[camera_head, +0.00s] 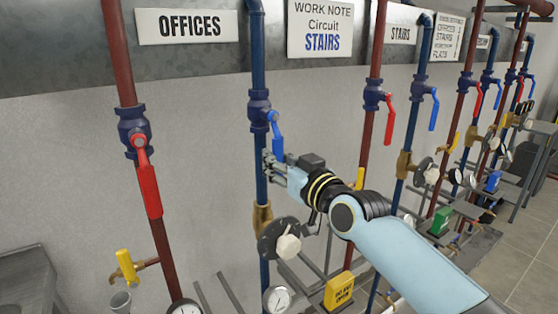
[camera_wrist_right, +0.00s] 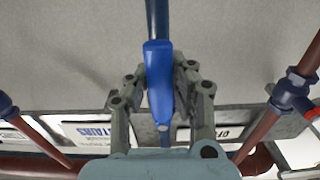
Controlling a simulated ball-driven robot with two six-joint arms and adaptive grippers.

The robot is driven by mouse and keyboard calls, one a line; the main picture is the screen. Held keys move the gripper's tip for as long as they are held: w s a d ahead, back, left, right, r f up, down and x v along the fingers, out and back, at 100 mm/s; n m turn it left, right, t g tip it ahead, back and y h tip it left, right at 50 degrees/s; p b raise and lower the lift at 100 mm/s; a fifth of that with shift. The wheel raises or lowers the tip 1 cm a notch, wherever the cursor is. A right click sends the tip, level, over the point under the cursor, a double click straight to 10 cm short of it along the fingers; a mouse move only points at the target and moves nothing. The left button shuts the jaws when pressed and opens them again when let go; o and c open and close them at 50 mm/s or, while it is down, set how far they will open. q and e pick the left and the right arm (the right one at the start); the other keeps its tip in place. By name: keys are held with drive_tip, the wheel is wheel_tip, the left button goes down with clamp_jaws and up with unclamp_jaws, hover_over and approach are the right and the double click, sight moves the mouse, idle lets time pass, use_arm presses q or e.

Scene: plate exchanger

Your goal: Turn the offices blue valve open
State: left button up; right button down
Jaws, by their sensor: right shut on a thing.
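The offices blue valve (camera_head: 259,111) sits on a blue vertical pipe right of the "OFFICES" sign (camera_head: 187,26). Its blue lever handle (camera_head: 277,136) hangs down, roughly along the pipe. My right gripper (camera_head: 270,160) is at the lower part of this handle. In the right wrist view the blue handle (camera_wrist_right: 158,80) lies between the two fingers of my right gripper (camera_wrist_right: 160,75), which are closed on it from both sides. The fingertips are partly hidden behind the handle and pipe in the head view. My left gripper is not in view.
A red-handled valve (camera_head: 134,125) on a red pipe is to the left, its red lever (camera_head: 149,188) pointing down. More pipes and valves (camera_head: 375,95) stand to the right. Bare wall (camera_head: 205,130) lies between the pipes.

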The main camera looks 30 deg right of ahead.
drive_tip(key=shift+f, duration=0.1)
drive_tip(key=c, duration=1.1)
unclamp_jaws()
drive_tip(key=shift+a, duration=0.1)
drive_tip(key=s+d, duration=0.1)
drive_tip(key=s, duration=1.1)
